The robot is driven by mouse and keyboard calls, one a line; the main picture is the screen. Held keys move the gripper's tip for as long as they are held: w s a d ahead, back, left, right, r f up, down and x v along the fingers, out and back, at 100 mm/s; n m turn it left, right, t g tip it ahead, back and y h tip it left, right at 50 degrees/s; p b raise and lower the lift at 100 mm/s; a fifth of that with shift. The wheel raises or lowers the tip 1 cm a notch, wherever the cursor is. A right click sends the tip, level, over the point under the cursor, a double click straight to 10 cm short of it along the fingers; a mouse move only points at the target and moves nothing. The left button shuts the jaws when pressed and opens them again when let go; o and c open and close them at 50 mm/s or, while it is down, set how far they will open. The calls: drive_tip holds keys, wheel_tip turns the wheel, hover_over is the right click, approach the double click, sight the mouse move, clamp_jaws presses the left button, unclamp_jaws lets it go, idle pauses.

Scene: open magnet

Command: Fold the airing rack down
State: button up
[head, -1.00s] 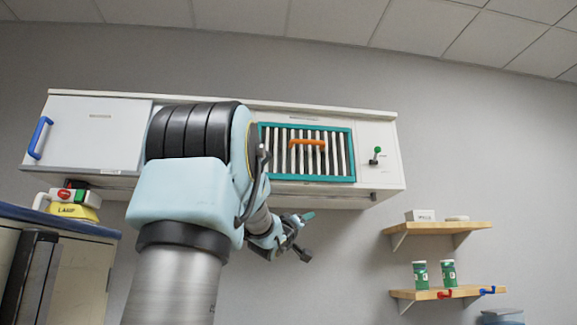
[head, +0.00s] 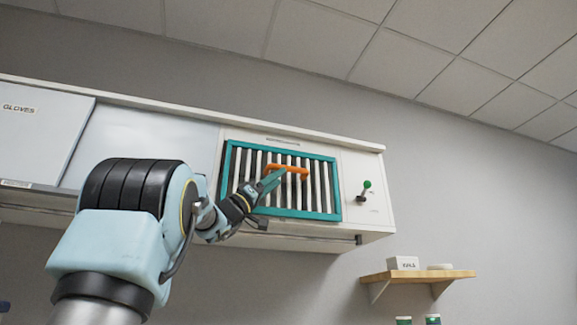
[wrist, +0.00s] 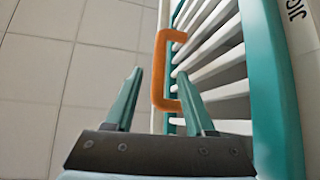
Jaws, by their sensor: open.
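The airing rack (head: 331,187) is a teal frame with white slats, set upright in the front of the white wall cabinet. It also shows in the wrist view (wrist: 266,85). Its orange handle (head: 300,170) is on the upper middle of the rack; in the wrist view the handle (wrist: 158,70) lies ahead, in line with the space between the fingers. My gripper (head: 276,182) is open, just in front of the rack by the handle; its two teal fingers (wrist: 163,84) are apart. I cannot tell whether a finger touches the handle.
A lever with a green knob (head: 366,186) stands on the cabinet panel right of the rack. A sliding door labelled GLOVES (head: 35,125) is at the left. A wooden shelf (head: 415,275) with a small white box (head: 403,263) is at lower right.

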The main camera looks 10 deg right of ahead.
sight(290, 169)
drive_tip(key=p+x, duration=0.3)
drive_tip(key=x, duration=0.4)
drive_tip(key=shift+f, duration=0.1)
clamp_jaws()
idle(1.2)
